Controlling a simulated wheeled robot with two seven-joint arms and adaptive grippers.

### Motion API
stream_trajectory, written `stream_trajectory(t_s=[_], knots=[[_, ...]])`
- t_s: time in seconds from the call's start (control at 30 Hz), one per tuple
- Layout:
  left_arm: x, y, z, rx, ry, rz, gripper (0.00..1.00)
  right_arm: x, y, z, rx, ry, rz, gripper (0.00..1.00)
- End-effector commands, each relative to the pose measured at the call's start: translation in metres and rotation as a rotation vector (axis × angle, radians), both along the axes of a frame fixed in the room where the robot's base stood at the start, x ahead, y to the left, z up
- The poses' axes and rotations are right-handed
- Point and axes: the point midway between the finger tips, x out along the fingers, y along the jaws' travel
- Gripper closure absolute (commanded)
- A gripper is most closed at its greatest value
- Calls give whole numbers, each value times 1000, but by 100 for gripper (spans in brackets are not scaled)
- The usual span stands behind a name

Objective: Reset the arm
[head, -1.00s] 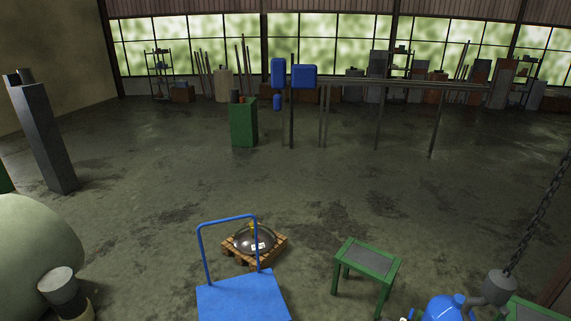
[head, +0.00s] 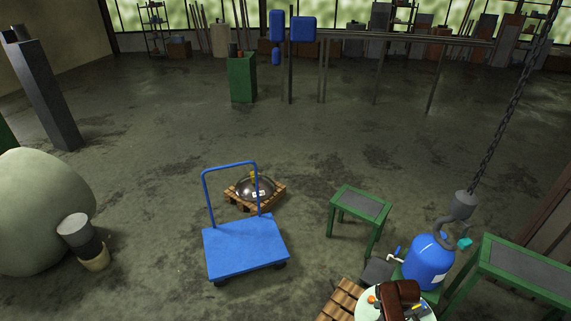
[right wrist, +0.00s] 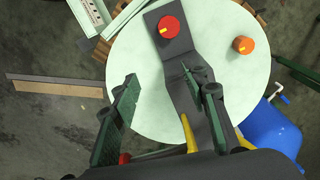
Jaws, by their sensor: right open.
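My right gripper (right wrist: 163,98) is open in the right wrist view, its two dark green fingers spread above a pale green round plate (right wrist: 145,85). A dark bent bracket with a red knob (right wrist: 169,28) lies on the plate, beyond and partly between the fingers; I cannot tell whether they touch it. An orange knob (right wrist: 243,45) is on the plate to the right. The plate also shows at the bottom edge of the head view (head: 368,309), partly hidden by a dark reddish-brown part. My left gripper is not in view.
A blue vessel (head: 428,262) stands under a hook (head: 463,205) on a chain. Green tables (head: 361,206) stand nearby. A blue cart (head: 245,246) and a pallet (head: 238,200) with a metal dome (head: 256,187) are left of them.

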Motion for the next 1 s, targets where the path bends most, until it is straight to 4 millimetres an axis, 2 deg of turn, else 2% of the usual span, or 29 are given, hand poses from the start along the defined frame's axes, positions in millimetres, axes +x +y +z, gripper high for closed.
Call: stream_trajectory(t_s=[0.13,0.27,0.37,0.47,0.6,0.7,1.0], knots=[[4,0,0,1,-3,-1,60,-20,2,-2,-19,-11,106,59],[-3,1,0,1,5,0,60,-41,6,1,-43,-28,237,59],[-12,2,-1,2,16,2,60,-63,13,4,-63,-43,365,59],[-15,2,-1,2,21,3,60,-92,23,13,-90,-62,530,59],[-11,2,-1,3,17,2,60,-143,44,38,-138,-95,810,59],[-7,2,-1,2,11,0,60,-170,56,58,-168,-115,959,59],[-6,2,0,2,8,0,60,-221,78,105,-234,-153,1232,59]])
